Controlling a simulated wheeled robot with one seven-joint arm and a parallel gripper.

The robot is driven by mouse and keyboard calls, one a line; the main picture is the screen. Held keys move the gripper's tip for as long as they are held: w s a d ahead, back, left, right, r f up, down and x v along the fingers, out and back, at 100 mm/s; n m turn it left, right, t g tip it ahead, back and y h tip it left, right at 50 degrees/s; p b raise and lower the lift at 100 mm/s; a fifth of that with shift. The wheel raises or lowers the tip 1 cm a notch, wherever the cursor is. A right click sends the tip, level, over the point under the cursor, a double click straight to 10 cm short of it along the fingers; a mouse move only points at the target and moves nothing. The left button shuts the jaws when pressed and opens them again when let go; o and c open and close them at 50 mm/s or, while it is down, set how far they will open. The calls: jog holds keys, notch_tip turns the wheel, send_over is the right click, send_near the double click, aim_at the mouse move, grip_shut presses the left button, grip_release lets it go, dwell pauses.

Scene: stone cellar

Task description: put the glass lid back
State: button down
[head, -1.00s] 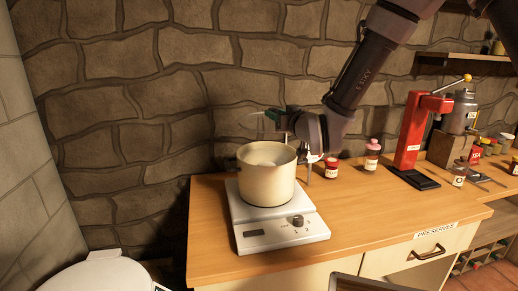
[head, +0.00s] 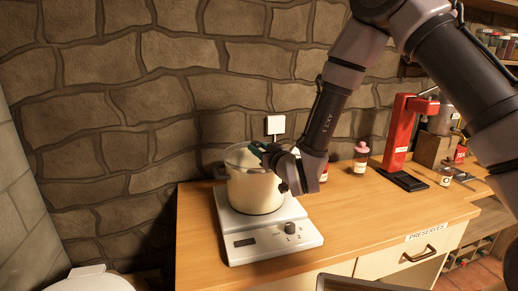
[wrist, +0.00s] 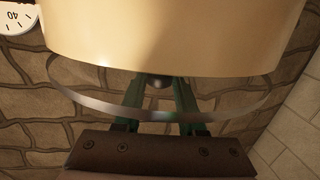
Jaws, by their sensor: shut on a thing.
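The cream pot (head: 254,190) stands upright on the white scale at the counter's left end. The clear glass lid (head: 243,158) is over the pot's mouth in the head view. My gripper (head: 262,150), with green fingers, comes in from the right above the pot and is shut on the lid's knob. In the wrist view the green fingers (wrist: 160,95) close around the dark knob (wrist: 158,82), and the lid's metal rim (wrist: 160,115) runs close to the pot wall (wrist: 170,40). I cannot tell whether the rim touches the pot all round.
The white scale (head: 262,244) has a knob and display in front. A bottle with a pink cap (head: 361,158), a red-capped jar (head: 324,172) and a red press stand (head: 397,135) are to the right. The stone wall is close behind. The counter's front middle (head: 370,225) is clear.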

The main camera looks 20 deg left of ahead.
jog(key=shift+f, duration=0.35)
jog(key=shift+f, duration=0.2)
jog(key=shift+c, duration=2.4)
grip_release()
